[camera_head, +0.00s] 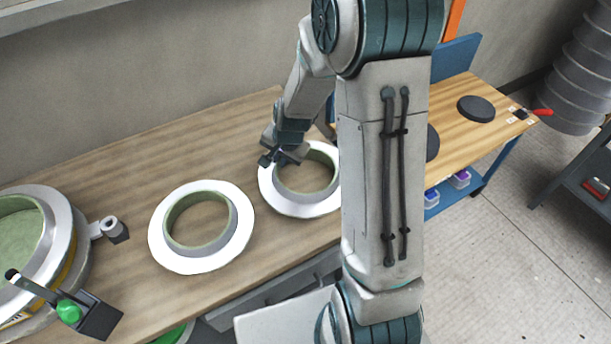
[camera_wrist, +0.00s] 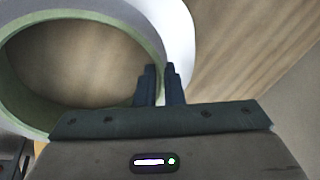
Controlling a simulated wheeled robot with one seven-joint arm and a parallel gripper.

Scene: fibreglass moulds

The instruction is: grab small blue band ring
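Two white-flanged rings with a pale green inner wall lie on the wooden bench. I see no blue band on either in these views. My gripper (camera_head: 283,160) is at the upper left rim of the right ring (camera_head: 328,202). In the wrist view my gripper (camera_wrist: 160,72) has its two fingers close together, with the wall of this ring (camera_wrist: 153,27) in the narrow gap. One finger is on the inner side, the other over the white flange. The ring's right edge is hidden by my arm. The left ring (camera_head: 238,237) lies apart, fully visible.
A large round mould (camera_head: 62,215) with a clamp and green knob (camera_head: 69,311) stands at the left. A small grey fitting (camera_head: 113,229) sits beside it. Bare wood (camera_head: 130,160) lies behind the rings.

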